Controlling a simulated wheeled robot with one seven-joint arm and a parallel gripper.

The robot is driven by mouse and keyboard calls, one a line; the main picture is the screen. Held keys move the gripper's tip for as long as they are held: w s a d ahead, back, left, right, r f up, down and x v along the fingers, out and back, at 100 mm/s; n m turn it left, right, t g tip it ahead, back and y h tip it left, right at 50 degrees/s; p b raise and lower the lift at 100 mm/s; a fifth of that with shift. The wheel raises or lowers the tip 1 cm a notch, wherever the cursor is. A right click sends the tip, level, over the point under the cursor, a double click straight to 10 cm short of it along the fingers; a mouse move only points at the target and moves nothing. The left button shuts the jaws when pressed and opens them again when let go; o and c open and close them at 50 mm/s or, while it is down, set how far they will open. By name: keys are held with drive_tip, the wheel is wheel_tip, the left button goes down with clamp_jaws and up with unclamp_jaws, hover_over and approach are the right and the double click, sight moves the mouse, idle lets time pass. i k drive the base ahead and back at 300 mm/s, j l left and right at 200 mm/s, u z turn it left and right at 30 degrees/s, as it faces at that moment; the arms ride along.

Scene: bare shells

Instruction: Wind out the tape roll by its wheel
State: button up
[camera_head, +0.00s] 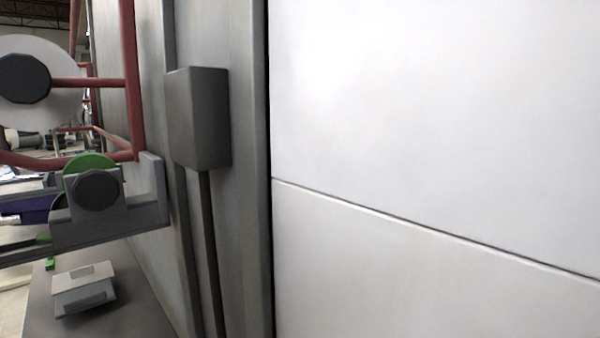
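At the far left edge is a large white disc (60,75) with a dark round hub (24,79) in front of it, partly cut off by the frame. Below it, a green wheel (90,162) with a dark knob (97,190) sits in a grey bracket (146,212). I cannot tell for certain which of these is the tape roll and which its wheel. My gripper is not in view.
Red tube framing (132,75) surrounds the disc. A grey box (198,118) with a conduit hangs on the grey wall beside it. A large white panel (430,120) fills the right. A small pale block (84,290) lies on the grey surface at lower left.

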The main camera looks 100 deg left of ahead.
sight(95, 189)
drive_tip(key=u, duration=0.45)
drive_tip(key=i+u, duration=0.1)
drive_tip(key=u, duration=0.4)
drive_tip(key=l+u, duration=0.1)
drive_tip(key=u, duration=0.35)
drive_tip(key=l+u, duration=0.1)
drive_tip(key=u, duration=0.4)
drive_tip(key=i+l+u, duration=0.1)
drive_tip(key=u, duration=0.85)
drive_tip(key=l+u, duration=0.15)
drive_tip(key=u, duration=0.3)
